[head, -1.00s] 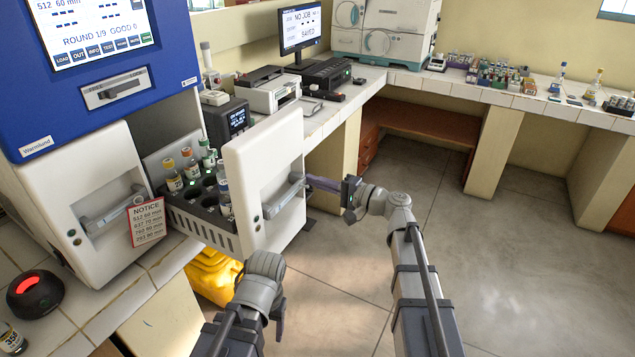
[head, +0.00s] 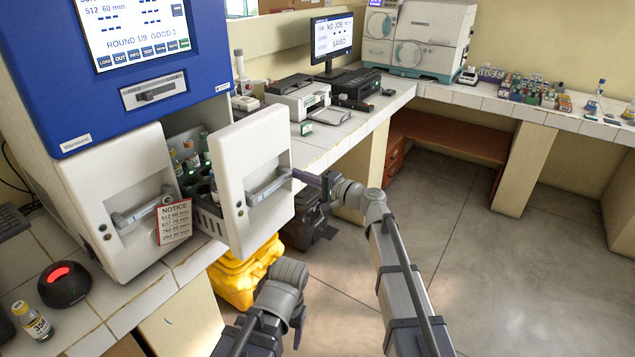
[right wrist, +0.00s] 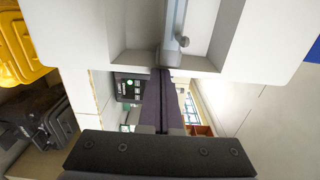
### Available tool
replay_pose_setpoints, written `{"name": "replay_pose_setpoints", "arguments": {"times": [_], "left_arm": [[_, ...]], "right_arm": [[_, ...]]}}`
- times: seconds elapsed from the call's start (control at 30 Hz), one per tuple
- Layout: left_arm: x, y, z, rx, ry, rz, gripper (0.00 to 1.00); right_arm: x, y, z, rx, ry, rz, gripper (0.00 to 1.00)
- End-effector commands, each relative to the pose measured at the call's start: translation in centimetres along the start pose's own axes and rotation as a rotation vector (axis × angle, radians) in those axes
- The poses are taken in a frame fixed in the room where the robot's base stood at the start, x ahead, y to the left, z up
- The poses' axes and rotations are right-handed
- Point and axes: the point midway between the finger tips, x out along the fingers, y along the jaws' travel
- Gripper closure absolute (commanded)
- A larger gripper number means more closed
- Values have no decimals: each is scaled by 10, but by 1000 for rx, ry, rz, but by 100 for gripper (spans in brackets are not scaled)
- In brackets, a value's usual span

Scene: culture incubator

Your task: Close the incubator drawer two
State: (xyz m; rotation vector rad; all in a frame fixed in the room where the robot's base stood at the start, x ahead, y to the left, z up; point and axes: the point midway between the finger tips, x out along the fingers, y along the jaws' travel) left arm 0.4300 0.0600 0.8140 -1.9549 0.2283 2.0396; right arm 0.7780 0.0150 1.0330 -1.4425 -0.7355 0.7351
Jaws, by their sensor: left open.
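The incubator (head: 150,75) is blue above with white drawer fronts below. The right-hand drawer (head: 255,170) stands partly out, with capped vials (head: 190,160) in its black rack behind the white front. Its grey handle (head: 268,188) faces me. My right gripper (head: 311,179) is shut, its fingertips at the right end of this handle. In the right wrist view, the dark fingers (right wrist: 163,100) lie together with their tips against the handle (right wrist: 172,40); nothing shows between them. My left gripper (head: 298,325) is open and empty, low in front of the yellow container, its fingers partly hidden.
The left drawer front (head: 125,190) carries a notice card (head: 174,222). A black dome with a red light (head: 65,284) and a labelled bottle (head: 32,320) stand on the tiled counter. A yellow container (head: 240,275) sits below the open drawer. The floor at right is clear.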

Motion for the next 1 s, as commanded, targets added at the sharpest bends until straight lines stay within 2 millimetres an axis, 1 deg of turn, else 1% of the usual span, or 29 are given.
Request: {"name": "replay_pose_setpoints", "arguments": {"times": [0.03,0.6,0.8,1.0], "left_arm": [[0,0,0,0,0,0,35],[0,0,0,0,0,0,35],[0,0,0,0,0,0,35],[0,0,0,0,0,0,35]], "right_arm": [[13,0,-2,0,-3,0,100],[122,0,-2,0,-2,0,100],[155,0,-2,0,-1,0,100],[180,0,-2,0,0,0,100]]}}
